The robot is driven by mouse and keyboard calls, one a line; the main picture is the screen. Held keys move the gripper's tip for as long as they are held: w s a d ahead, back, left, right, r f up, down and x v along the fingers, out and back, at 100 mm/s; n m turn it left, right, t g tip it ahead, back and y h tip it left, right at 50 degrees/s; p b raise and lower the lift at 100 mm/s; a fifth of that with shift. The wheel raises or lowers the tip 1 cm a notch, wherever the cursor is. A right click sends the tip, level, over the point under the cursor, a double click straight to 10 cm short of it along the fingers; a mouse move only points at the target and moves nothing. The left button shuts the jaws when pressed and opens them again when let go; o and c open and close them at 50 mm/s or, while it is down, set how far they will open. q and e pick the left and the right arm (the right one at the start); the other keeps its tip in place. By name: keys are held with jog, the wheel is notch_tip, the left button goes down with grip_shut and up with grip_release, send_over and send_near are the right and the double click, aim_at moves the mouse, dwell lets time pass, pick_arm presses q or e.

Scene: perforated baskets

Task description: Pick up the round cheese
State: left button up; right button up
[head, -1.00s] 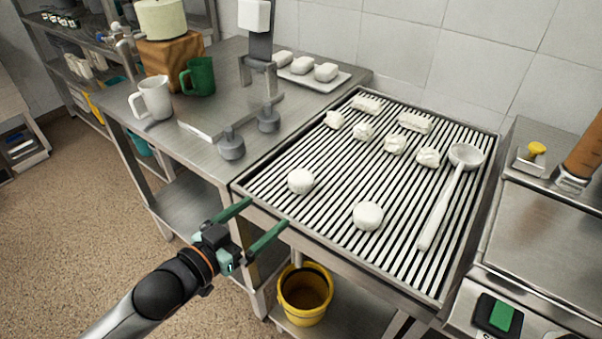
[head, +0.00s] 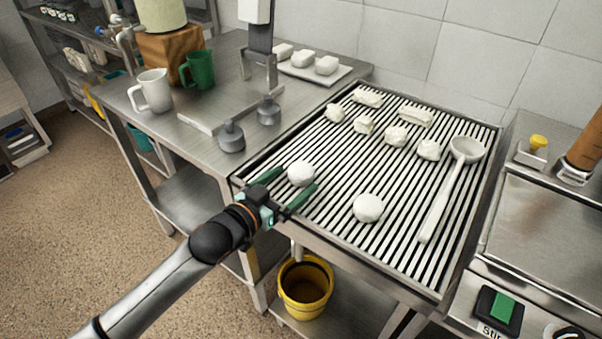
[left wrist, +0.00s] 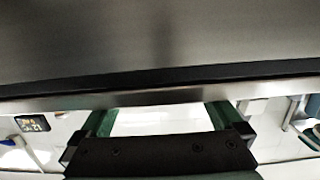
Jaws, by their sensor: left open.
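Two round white cheeses lie on the slatted draining rack (head: 330,220). The left round cheese (head: 301,173) is near the rack's front left edge, and the other round cheese (head: 368,208) lies to its right and nearer the front. My left gripper (head: 292,181) is open, its green fingers reaching over the front edge on either side of the left cheese. I cannot tell whether they touch it. In the left wrist view the green fingers (left wrist: 160,118) are apart; no cheese can be made out there. My right gripper is not in view.
Several irregular white lumps (head: 397,135) lie farther back on the rack. A long-handled ladle (head: 447,190) lies along its right side. Grey weights (head: 232,137) stand left of the rack, with a white mug (head: 152,91) and green mug (head: 198,70) behind. A yellow bucket (head: 305,287) sits below.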

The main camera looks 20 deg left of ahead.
pick_arm(q)
jog(key=shift+x, duration=1.15)
jog(key=shift+c, duration=0.4)
jog(key=c, duration=1.2)
jog(key=shift+c, duration=0.3)
jog(key=shift+r, duration=0.1)
